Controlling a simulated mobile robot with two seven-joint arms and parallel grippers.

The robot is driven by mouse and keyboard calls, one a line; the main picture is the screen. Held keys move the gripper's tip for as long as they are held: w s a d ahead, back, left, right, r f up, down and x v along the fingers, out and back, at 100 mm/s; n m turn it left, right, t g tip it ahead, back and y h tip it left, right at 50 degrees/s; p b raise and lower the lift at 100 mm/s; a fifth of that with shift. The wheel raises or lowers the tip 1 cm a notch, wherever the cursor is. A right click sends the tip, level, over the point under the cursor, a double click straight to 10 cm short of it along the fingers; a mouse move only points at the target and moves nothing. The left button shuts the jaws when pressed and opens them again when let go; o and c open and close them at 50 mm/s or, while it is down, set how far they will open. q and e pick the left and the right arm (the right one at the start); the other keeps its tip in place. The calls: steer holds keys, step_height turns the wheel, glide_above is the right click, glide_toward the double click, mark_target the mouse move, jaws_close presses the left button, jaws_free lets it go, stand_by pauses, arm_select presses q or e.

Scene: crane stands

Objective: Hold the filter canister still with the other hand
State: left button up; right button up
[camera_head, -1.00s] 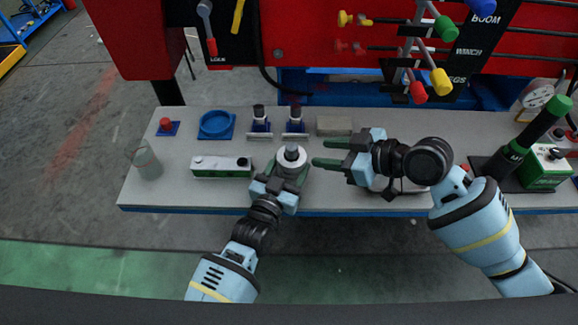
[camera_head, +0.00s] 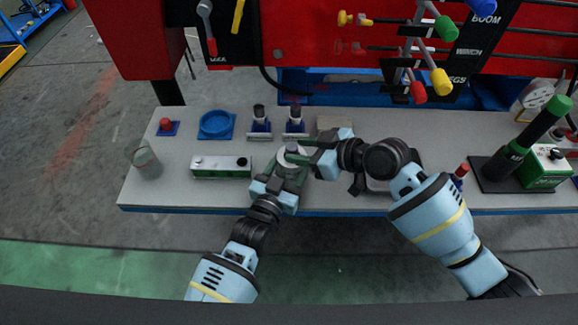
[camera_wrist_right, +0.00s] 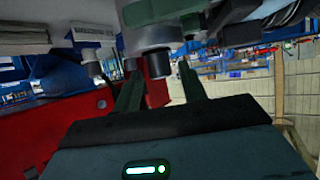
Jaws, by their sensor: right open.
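The filter canister (camera_head: 293,153), a pale grey cylinder with a darker round top, stands upright near the bench's front edge in the head view. In the right wrist view its grey body and dark end (camera_wrist_right: 156,62) show between my right fingers. My left gripper (camera_head: 288,174) is at the canister from the front, its fingers beside the body; whether they press on it is hidden. My right gripper (camera_head: 304,154) comes in from the right, open, with its green fingers at the canister's upper part. Contact there cannot be made out.
A green-and-white box (camera_head: 221,167) lies left of the canister.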

steer(key=shift+x, duration=0.75)
steer(key=shift+c, duration=0.4)
steer(key=c, duration=0.8)
steer(key=shift+r, duration=0.2)
steer(key=shift+r, duration=3.85)
arm_select(q)
steer(key=o, duration=1.4)
